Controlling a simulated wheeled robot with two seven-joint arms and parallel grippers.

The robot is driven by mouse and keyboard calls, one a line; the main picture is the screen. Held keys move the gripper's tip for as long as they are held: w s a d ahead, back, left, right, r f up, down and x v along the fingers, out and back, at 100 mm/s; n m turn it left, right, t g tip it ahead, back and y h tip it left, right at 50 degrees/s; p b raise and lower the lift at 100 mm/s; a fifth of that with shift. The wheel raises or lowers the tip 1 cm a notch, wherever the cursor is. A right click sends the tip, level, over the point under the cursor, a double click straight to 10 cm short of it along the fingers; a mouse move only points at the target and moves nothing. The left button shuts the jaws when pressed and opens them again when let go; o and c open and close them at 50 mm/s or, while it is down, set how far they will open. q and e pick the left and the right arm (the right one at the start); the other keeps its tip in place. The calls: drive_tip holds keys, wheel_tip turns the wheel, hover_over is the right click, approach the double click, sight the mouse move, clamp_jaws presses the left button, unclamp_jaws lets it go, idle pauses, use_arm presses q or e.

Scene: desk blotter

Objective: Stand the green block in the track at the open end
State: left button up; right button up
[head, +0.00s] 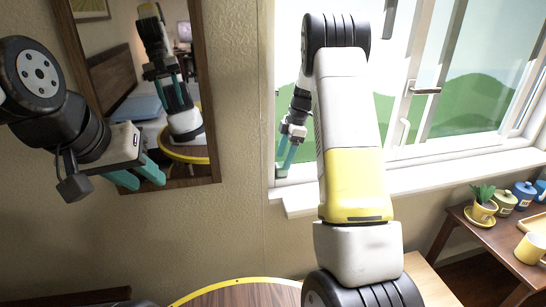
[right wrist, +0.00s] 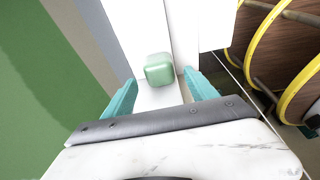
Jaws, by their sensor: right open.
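The green block (right wrist: 160,69) is pale green with rounded edges and shows in the right wrist view. It sits on a narrow white strip of the window frame (right wrist: 158,97), seemingly the track; I cannot tell how deep it sits. My right gripper (head: 285,160) is at the window's left side in the head view, its teal fingers apart. In the right wrist view the fingers are on either side of the block, which is just beyond their tips with gaps visible. The block is not visible in the head view. My left gripper (head: 137,178) hangs empty before the mirror, fingers apart.
A white sill (head: 440,167) runs below the window (head: 455,90). A mirror (head: 211,120) hangs on the wall at left. A side table with a potted plant (head: 483,203) and pots is at right. A round yellow-rimmed table (head: 238,281) is at the bottom.

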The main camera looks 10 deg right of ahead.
drive_tip(key=v, duration=0.9)
drive_tip(key=s+a+r+m+t, duration=0.2)
drive_tip(key=s+r+m, duration=0.3)
drive_tip(key=s+r, duration=0.35)
drive_tip(key=s+a+r+m+t, duration=0.1)
drive_tip(key=s+m, duration=0.5)
drive_tip(key=s, duration=0.6)
drive_tip(key=s+a+m+t, duration=0.3)
drive_tip(key=s+m, duration=0.3)
drive_tip(key=s, duration=0.7)
drive_tip(key=shift+a+r+m+h, duration=0.4)
drive_tip(key=shift+a, duration=0.5)
drive_tip(key=shift+c, duration=0.5)
